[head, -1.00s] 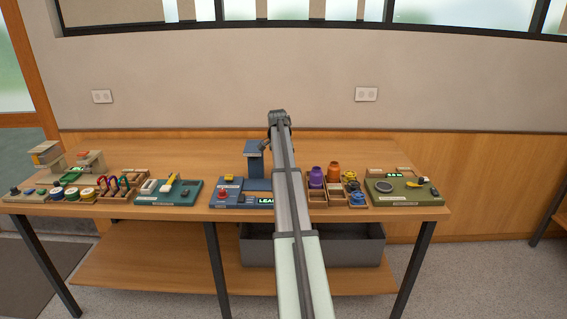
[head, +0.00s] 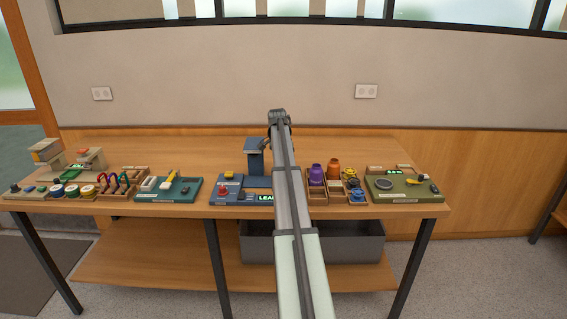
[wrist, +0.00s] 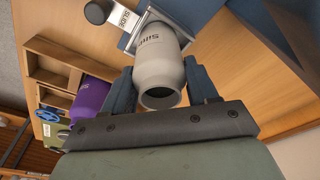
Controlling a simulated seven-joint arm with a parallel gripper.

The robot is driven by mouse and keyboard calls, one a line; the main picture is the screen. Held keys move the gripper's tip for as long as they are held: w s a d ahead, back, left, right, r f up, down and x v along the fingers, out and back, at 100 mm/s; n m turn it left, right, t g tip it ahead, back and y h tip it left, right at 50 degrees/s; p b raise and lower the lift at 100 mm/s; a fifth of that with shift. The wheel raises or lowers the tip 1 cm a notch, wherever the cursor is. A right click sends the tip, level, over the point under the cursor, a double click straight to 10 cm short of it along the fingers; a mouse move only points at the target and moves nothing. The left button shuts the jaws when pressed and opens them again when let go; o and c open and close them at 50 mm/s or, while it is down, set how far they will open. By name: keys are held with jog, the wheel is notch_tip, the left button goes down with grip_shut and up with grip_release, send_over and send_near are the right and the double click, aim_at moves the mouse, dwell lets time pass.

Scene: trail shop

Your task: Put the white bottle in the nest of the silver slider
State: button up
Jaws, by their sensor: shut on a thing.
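The white bottle (wrist: 158,60), pale grey in this light, shows in the wrist view with its dark open mouth towards the camera. My gripper (wrist: 162,80) is shut on it, with one blue finger on each side. The silver slider (wrist: 138,32), with a "SLIDE" label and a black knob (wrist: 97,11), is just beyond the bottle's far end. The bottle overlaps the slider in this view and hides its nest; I cannot tell whether they touch. In the head view my arm hides the bottle, the slider and the gripper's fingertips.
A purple bottle (wrist: 92,98) stands in a wooden rack (wrist: 50,65) beside my gripper; an orange bottle (head: 334,166) stands there too. A blue station with a column (head: 254,160) is left of my arm. Teal (head: 186,193) and green (head: 402,193) boards lie farther out.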

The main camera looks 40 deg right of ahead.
jog(key=o, duration=1.5)
jog(key=shift+r, duration=0.1)
jog(key=shift+r, duration=4.05)
jog(key=shift+a, duration=0.1)
